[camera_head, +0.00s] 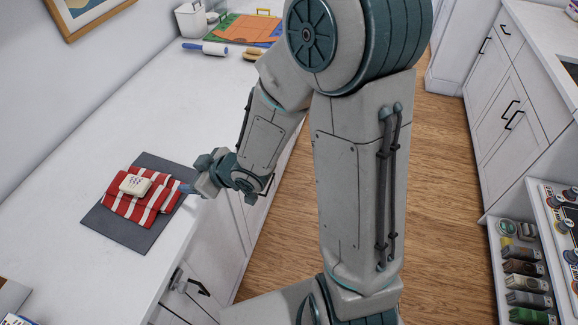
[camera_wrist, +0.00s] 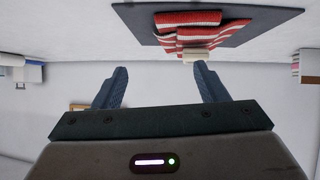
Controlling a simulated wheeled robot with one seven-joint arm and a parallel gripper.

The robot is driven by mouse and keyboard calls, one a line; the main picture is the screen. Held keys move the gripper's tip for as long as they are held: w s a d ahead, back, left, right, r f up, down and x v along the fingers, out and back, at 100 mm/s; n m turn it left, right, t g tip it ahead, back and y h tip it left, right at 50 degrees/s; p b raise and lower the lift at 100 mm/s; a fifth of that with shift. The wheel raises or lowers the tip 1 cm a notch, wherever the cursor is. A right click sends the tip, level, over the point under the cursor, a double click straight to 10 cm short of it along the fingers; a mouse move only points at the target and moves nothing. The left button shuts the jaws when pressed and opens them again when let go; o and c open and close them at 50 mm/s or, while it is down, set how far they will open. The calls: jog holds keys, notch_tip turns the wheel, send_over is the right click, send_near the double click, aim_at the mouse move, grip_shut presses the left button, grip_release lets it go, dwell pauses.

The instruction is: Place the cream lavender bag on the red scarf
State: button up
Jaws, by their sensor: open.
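The cream lavender bag (camera_head: 135,184) lies on top of the red and white striped scarf (camera_head: 155,204), towards its upper left part. The folded scarf rests on a dark grey mat (camera_head: 120,231) on the white counter. In the wrist view, which looks upside down, the bag (camera_wrist: 196,55) sits against the striped scarf (camera_wrist: 205,34) on the mat (camera_wrist: 133,25). My gripper (camera_head: 188,188) is just right of the scarf in the head view. Its two blue fingers (camera_wrist: 160,88) are spread apart with nothing between them, and it is apart from the bag.
A white lint roller (camera_head: 206,49), a brush (camera_head: 252,54), a white container (camera_head: 190,20) and orange and green flat items (camera_head: 247,29) are at the counter's far end. The counter between them and the mat (camera_head: 165,105) is clear. My arm hides part of the counter's front edge.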

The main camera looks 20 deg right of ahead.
jog(key=s+d+r+m+g+h, duration=0.1)
jog(key=s+d+r+m+h, duration=0.2)
jog(key=d, duration=0.5)
jog(key=s+d+r+m+h, duration=0.1)
jog(key=d+r+m+h, duration=0.2)
jog(key=d+r+h, duration=0.35)
jog(key=s+d+r+m+g, duration=0.1)
jog(key=s+d+m, duration=0.1)
jog(key=s, duration=0.4)
jog(key=s+d+r+m+g+y, duration=0.1)
jog(key=s+d+r+m+g, duration=0.1)
jog(key=s, duration=0.4)
jog(key=shift+s+d+r, duration=0.25)
jog(key=shift+s+d, duration=0.15)
jog(key=shift+d, duration=0.1)
jog(key=shift+y, duration=0.25)
